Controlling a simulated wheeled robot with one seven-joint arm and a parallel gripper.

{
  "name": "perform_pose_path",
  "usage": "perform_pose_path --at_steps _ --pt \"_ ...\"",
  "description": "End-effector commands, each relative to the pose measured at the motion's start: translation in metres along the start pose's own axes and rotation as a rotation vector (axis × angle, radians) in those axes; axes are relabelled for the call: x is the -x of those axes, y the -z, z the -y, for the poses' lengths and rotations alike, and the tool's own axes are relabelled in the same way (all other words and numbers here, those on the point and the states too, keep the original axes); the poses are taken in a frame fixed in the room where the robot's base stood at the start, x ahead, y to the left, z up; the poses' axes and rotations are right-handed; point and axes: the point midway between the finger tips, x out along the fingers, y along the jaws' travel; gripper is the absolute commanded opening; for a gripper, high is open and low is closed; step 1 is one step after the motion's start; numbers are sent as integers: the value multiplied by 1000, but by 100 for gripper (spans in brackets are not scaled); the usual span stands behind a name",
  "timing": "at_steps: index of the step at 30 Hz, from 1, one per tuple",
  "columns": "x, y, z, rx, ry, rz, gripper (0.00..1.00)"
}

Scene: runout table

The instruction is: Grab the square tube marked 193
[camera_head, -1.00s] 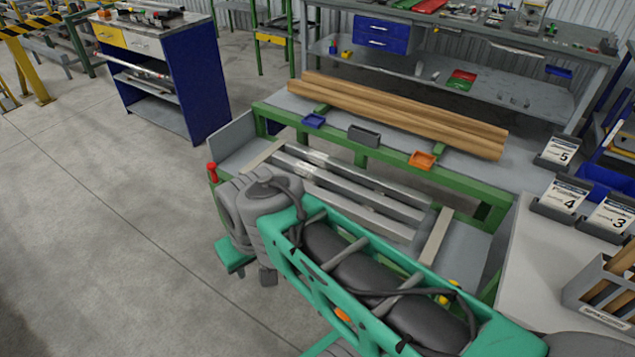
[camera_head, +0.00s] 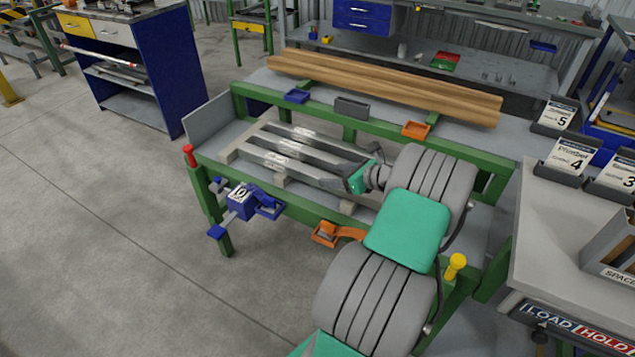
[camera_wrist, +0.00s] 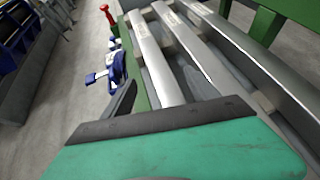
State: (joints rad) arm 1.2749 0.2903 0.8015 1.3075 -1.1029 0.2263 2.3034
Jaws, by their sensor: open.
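Three grey metal square tubes lie side by side on the green runout table (camera_head: 292,207): a back tube (camera_head: 325,141), a middle tube (camera_head: 312,157) and a front tube (camera_head: 268,160). Each carries a pale label near its left end, too small to read, so I cannot tell which is 193. The tubes also run away from me in the wrist view: left (camera_wrist: 157,62), middle (camera_wrist: 192,42) and right (camera_wrist: 262,60). My gripper (camera_head: 352,179) is open at the tubes' right end, hiding part of them. Contact is unclear.
Wooden blocks (camera_head: 347,207) support the tubes. A blue clamp (camera_head: 240,200) and an orange part (camera_head: 326,235) sit at the table's front edge. A counter with number cards (camera_head: 565,160) stands right.

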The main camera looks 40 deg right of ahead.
Motion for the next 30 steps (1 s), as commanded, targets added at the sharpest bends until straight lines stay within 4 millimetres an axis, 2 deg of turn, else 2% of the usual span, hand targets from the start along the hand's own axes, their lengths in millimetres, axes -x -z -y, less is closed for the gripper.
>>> perform_pose_path --at_steps 9,12,18,30 --pt "-54 2 -3 6 -4 -3 69" --pt "-62 1 -3 6 -1 -3 69" --pt "-62 0 -2 6 0 -4 68" --pt "-62 0 -3 7 -1 -4 35"
